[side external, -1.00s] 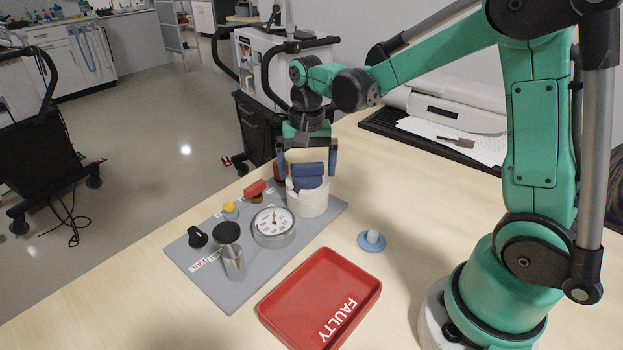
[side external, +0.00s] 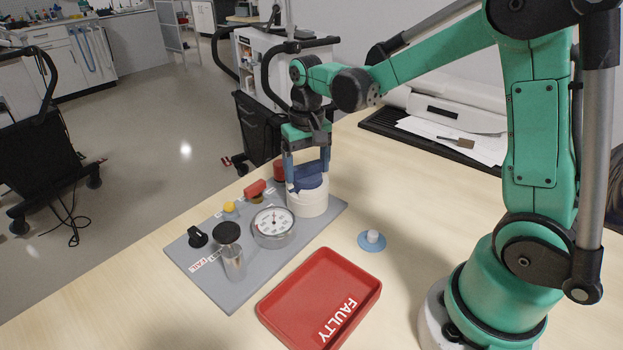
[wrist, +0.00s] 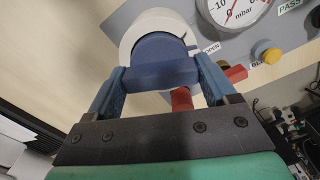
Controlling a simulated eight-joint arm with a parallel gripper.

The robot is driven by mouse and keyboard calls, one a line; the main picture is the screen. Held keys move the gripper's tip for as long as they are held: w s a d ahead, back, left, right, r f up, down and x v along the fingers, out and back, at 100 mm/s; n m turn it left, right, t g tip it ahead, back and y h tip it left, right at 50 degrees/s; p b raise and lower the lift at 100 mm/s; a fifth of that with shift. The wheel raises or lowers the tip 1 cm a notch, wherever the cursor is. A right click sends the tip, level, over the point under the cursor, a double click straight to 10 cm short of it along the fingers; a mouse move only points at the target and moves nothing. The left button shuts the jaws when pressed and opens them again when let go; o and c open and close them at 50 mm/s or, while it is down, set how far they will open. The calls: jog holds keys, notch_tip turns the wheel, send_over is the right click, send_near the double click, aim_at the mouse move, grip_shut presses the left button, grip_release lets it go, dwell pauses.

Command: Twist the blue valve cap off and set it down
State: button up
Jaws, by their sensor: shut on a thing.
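The blue valve cap (side external: 311,180) sits in the top of a white round housing (side external: 308,203) at the far right end of a grey panel (side external: 252,268). Its raised bar handle lies between my fingers. My gripper (side external: 308,178) points down over the cap and is shut on the bar. In the wrist view the cap (wrist: 160,50) shows as a blue disc inside the white housing (wrist: 137,25), with my gripper's fingers (wrist: 158,85) at the two ends of the bar. The lower part of the cap is hidden inside the housing.
The panel also holds a dial gauge (side external: 274,223), a metal cylinder with a black top (side external: 233,258), a black knob (side external: 197,236), a yellow button (side external: 230,208) and a red lever (side external: 255,188). A red FAULTY tray (side external: 320,300) and a light-blue disc with a white knob (side external: 372,240) stand on the table.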

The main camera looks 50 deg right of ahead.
aim_at(307, 164)
jog(key=n, duration=0.4)
jog(key=shift+n, duration=0.4)
jog(key=shift+r, duration=0.15)
jog(key=shift+r, duration=2.05)
